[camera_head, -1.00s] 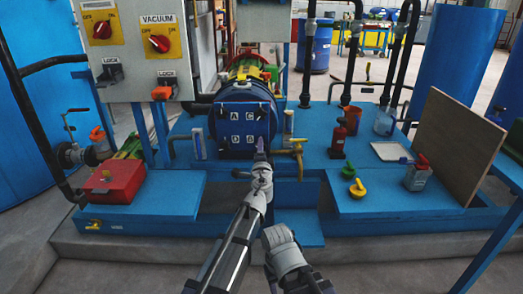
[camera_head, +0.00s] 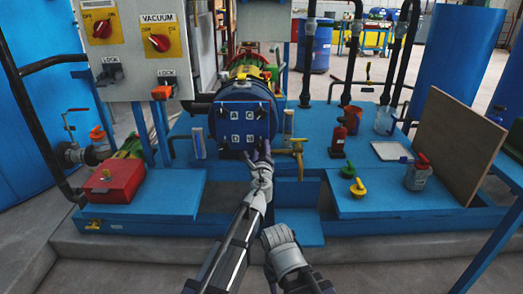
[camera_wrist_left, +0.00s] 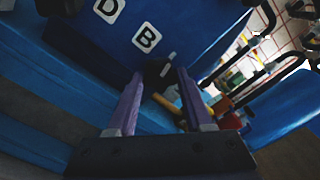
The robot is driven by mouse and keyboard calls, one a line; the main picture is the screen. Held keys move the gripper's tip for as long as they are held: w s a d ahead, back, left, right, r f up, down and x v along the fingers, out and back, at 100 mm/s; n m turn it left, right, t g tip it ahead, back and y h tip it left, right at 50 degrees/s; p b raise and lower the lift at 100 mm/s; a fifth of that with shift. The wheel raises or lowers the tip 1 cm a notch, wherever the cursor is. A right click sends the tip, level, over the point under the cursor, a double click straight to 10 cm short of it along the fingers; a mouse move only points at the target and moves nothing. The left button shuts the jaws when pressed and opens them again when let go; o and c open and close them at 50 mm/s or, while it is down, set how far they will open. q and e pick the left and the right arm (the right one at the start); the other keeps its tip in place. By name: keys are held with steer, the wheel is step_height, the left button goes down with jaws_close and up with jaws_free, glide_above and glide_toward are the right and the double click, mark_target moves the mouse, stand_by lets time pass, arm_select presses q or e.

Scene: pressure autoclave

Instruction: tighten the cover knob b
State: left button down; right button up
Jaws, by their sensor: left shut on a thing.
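The blue autoclave cover (camera_head: 236,126) carries white letter plates A, C, D and B at its front. Knob b, a small dark knob (camera_wrist_left: 158,72), sits at the cover's lower edge just below the plate B (camera_wrist_left: 147,37). My left gripper (camera_head: 259,155) reaches up to the lower right of the cover. In the left wrist view, its two purple fingers (camera_wrist_left: 159,82) stand on either side of the knob and are shut on it. The knob is mostly hidden in the head view.
A brass valve (camera_head: 296,146) stands close to the right of the cover. A red box (camera_head: 113,182) lies at the left, below a control panel (camera_head: 137,42).

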arm_select(q)
steer(key=shift+m, duration=1.1)
steer(key=shift+s, duration=0.1)
steer(key=shift+c, duration=1.5)
jaws_free()
steer(key=s, duration=0.7)
steer(key=shift+s, duration=0.35)
arm_select(e)
steer(key=shift+s+d, duration=0.65)
steer(key=shift+s, duration=0.2)
